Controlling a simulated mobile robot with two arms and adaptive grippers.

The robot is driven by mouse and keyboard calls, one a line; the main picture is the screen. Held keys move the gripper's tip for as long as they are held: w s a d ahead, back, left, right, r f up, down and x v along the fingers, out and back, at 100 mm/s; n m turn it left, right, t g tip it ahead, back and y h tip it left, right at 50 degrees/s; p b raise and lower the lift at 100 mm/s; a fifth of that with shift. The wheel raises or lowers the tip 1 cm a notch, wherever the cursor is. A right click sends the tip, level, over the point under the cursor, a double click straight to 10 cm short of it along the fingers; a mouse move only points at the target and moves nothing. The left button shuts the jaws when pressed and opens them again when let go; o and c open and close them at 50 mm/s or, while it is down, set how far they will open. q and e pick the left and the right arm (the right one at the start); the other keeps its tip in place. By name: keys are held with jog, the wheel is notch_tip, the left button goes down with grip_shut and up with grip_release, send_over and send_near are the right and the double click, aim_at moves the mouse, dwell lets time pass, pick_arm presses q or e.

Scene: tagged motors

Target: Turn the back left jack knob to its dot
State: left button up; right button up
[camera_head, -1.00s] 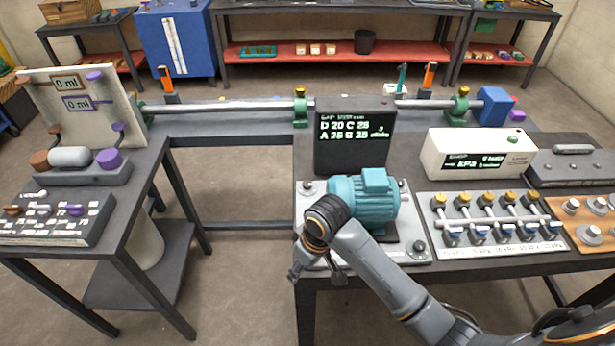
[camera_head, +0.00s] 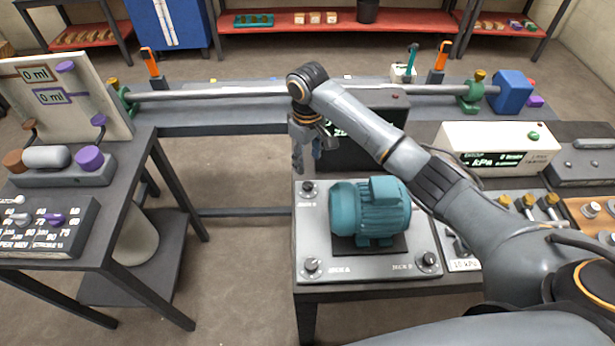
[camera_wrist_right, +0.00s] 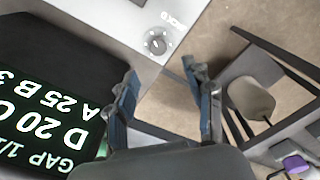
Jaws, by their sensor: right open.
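The back left jack knob (camera_head: 308,187) is a small dark round knob at the back left corner of the pale grey motor plate (camera_head: 318,232). It also shows in the right wrist view (camera_wrist_right: 157,42), with marks around it and lettering beside it. The teal motor (camera_head: 370,209) sits in the middle of the plate. My right gripper (camera_head: 307,160) points down above and behind this knob, open and empty. In the right wrist view its blue-padded fingers (camera_wrist_right: 163,92) are apart and clear of the knob. The back right corner of the plate is hidden by my right arm. My left gripper is out of view.
Two other knobs stand at the plate's front left (camera_head: 311,264) and front right (camera_head: 428,259). A black display box (camera_head: 352,155) stands behind the motor, close to my right gripper and partly covered by my arm. Open floor lies left of the plate.

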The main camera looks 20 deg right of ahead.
send_over(308, 185)
notch_tip(308, 185, down, 4)
jog(key=shift+s+f+p, duration=0.1)
jog(key=shift+f+p, duration=0.05)
jog(key=shift+p, duration=0.2)
notch_tip(308, 185, down, 5)
jog(key=shift+f, duration=0.55)
jog(key=shift+w, duration=0.2)
jog(key=c, duration=1.1)
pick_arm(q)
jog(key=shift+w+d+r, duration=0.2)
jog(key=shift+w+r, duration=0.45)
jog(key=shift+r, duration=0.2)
